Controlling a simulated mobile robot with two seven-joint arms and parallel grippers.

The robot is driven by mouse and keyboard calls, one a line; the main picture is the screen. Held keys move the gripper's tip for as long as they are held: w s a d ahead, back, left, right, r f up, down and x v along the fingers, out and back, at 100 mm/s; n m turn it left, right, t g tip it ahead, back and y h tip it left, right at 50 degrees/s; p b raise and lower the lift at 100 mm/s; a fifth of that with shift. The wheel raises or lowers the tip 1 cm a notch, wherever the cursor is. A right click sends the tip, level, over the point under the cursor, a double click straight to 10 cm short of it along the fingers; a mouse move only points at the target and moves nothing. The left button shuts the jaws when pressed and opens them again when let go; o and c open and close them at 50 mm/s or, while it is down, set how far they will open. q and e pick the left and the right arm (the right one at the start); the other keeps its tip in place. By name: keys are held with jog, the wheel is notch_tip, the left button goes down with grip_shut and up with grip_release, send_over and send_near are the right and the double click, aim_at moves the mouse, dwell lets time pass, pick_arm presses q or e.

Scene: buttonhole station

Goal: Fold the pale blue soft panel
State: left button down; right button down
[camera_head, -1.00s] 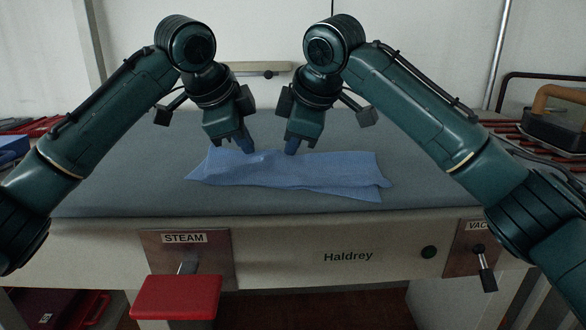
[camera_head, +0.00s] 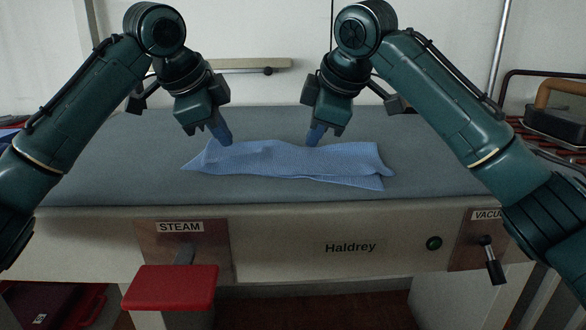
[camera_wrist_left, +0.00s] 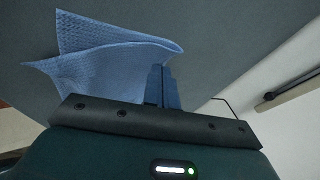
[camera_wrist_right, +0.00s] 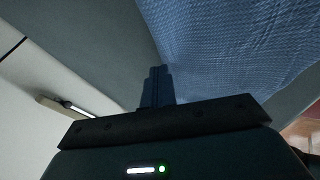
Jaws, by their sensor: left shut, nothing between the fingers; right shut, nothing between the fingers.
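The pale blue soft panel (camera_head: 290,165) lies on the grey padded board in the head view, as a long strip with layers showing at its front and right edges. Its left end tapers to a point. It also shows in the left wrist view (camera_wrist_left: 105,65) and the right wrist view (camera_wrist_right: 235,45). My left gripper (camera_head: 226,140) is shut and empty at the panel's back edge, near its left end. My right gripper (camera_head: 314,138) is shut and empty at the back edge, right of the middle. Whether either fingertip touches the cloth I cannot tell.
The grey board (camera_head: 110,170) is bare around the panel. A red pad (camera_head: 172,287) sticks out below the STEAM label at the front. A lever (camera_head: 492,262) is at front right. An iron-like object with an orange handle (camera_head: 560,95) stands at far right.

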pick_arm(q)
jog(key=shift+f, duration=0.1)
dwell(0.3)
pick_arm(e)
jog(key=shift+f, duration=0.1)
